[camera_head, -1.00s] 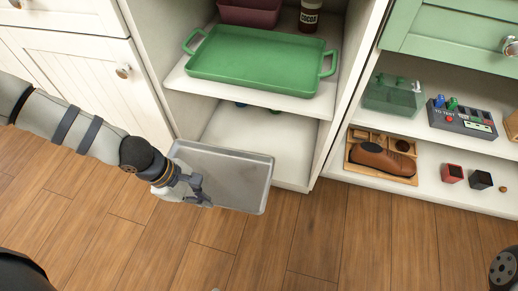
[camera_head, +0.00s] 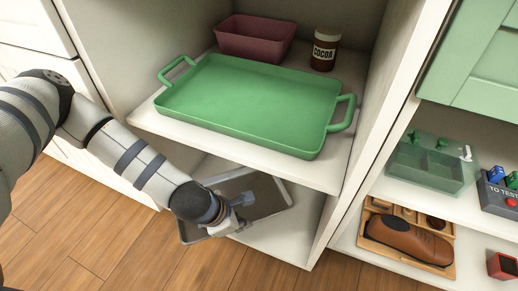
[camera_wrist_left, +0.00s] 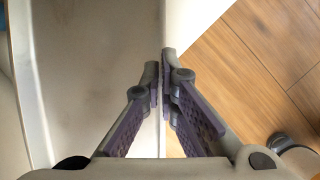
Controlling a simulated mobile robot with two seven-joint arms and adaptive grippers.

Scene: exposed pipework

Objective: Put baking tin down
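The baking tin (camera_head: 268,193) is a grey, shallow metal tray. In the head view it is partly inside the lower compartment, below the shelf with the green tray, and its near left part reaches out over the front. My left gripper (camera_head: 240,213) is shut on its near rim. In the left wrist view the fingers (camera_wrist_left: 163,75) pinch the tin's edge, with its grey surface (camera_wrist_left: 95,60) at the left. I cannot tell whether the tin touches the lower shelf (camera_head: 285,236). My right gripper is not in view.
The upper shelf (camera_head: 155,120) holds a green tray (camera_head: 250,105), a dark red loaf pan (camera_head: 255,38) and a cocoa jar (camera_head: 325,50), close above the tin. A cabinet side panel (camera_head: 335,225) bounds the compartment at right. A wooden case with a brown shoe (camera_head: 405,238) stands beyond it.

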